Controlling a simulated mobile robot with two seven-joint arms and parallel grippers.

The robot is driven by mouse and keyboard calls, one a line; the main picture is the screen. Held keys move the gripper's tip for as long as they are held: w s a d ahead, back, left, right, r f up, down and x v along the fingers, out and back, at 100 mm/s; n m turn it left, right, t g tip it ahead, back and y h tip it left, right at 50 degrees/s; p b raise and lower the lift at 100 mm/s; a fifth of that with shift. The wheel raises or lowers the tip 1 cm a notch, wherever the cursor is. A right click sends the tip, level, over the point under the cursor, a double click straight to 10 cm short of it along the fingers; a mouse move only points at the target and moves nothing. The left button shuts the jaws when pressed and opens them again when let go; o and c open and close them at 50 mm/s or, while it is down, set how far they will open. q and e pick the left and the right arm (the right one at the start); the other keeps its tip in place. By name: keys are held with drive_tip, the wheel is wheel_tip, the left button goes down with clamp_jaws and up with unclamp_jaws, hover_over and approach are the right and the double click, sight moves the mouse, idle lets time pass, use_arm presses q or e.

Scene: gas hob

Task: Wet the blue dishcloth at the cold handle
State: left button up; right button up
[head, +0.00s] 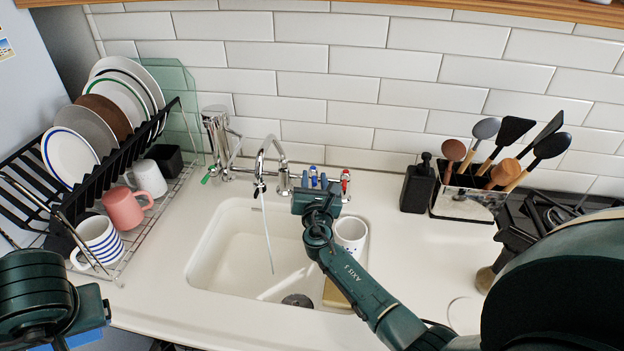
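The tap (271,160) stands behind the white sink (212,240), and a thin pale stream of water (267,238) falls from its spout into the basin. The cold handle (313,173) shows blue, left of the red handle (346,178). My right gripper (318,184) is at the blue handle, reaching across the sink; its fingers are too small and hidden to tell whether they are open or shut. My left gripper (62,318) is at the lower left, partly cut off. A blue patch (90,340) shows below it, possibly the dishcloth; the fingertips are hidden.
A dish rack (135,235) with plates and mugs stands at left. A white cup (350,234) and a yellowish sponge (335,294) are at the sink's right side. A black soap bottle (417,188) and utensil holder (466,203) stand at right. The counter in front of them is fairly clear.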

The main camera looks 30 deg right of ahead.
use_arm(q)
wheel_tip(320, 180, up, 5)
drive_tip(key=p, duration=0.4)
drive_tip(key=shift+f+p, duration=0.15)
drive_tip(key=shift+p, duration=0.15)
use_arm(e)
wheel_tip(320, 180, up, 10)
drive_tip(key=shift+r, duration=0.1)
